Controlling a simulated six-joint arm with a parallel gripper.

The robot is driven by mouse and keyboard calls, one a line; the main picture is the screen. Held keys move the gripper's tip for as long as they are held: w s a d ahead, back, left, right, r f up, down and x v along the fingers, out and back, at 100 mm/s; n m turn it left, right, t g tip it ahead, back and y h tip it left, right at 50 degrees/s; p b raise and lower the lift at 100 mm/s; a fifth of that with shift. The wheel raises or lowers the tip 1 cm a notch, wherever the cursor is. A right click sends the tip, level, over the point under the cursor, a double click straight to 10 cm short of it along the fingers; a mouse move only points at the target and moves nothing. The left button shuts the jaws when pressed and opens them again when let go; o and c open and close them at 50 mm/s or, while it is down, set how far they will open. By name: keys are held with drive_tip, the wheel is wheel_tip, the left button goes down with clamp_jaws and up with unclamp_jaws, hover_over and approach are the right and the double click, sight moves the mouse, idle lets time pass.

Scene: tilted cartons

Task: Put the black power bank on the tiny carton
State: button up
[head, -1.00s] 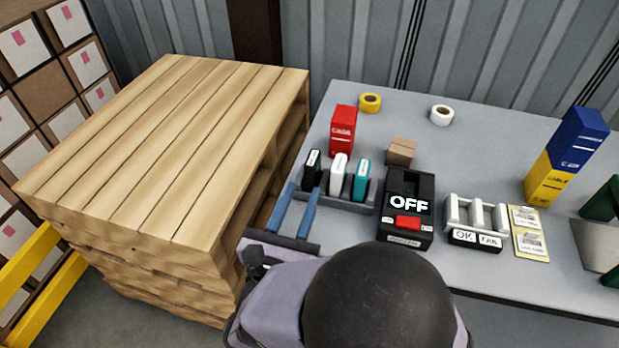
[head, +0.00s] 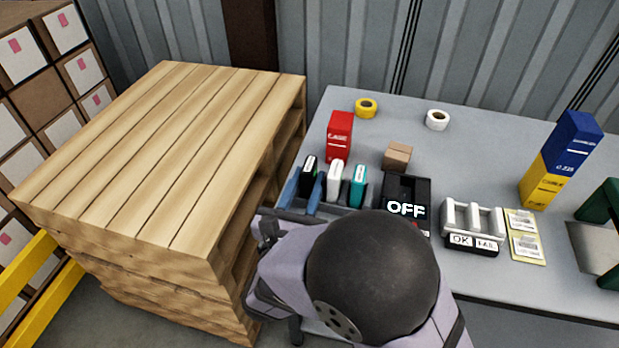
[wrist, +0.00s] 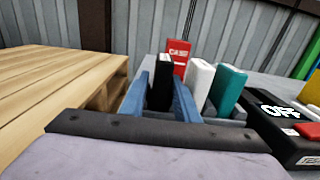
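The black power bank (head: 309,168) stands upright in the left slot of a grey rack. It also shows in the wrist view (wrist: 161,84), between the two blue fingers. My gripper (head: 302,192) is open, with its fingers apart on either side of the power bank's lower part; I cannot tell whether either finger touches it. My gripper also shows in the wrist view (wrist: 162,92). The tiny carton (head: 397,156) is a small brown box on the grey table, right of the rack and behind the black OFF device. Its top looks clear.
A white power bank (head: 335,180) and a teal one (head: 359,186) stand close to the right in the rack. A red box (head: 339,137) stands behind. The OFF device (head: 407,190) lies in front of the carton. A wooden pallet stack (head: 165,160) is left.

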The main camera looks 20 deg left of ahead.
drive_tip(key=shift+w, duration=0.15)
drive_tip(key=shift+w+r, duration=0.2)
drive_tip(key=shift+w, duration=2.3)
clamp_jaws()
